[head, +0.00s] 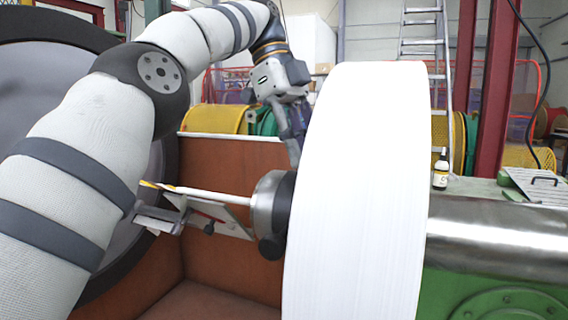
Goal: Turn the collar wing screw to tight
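A metal collar (264,204) with a dark hub sits on the pale rod (215,195), against the left face of a large white drum (365,190). A dark rounded knob (271,246) shows at the collar's lower side; I cannot tell whether it is the wing screw. No clear wing shape shows. My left gripper (293,150) points down just above the collar, beside the drum's upper left edge. The drum hides part of it, and its finger opening cannot be made out. My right gripper is not in view.
A brown-walled recess (225,275) lies below. A small dark bottle (440,170) and a tray-like plate (540,185) rest on the green machine at right. A ladder (424,40) stands behind.

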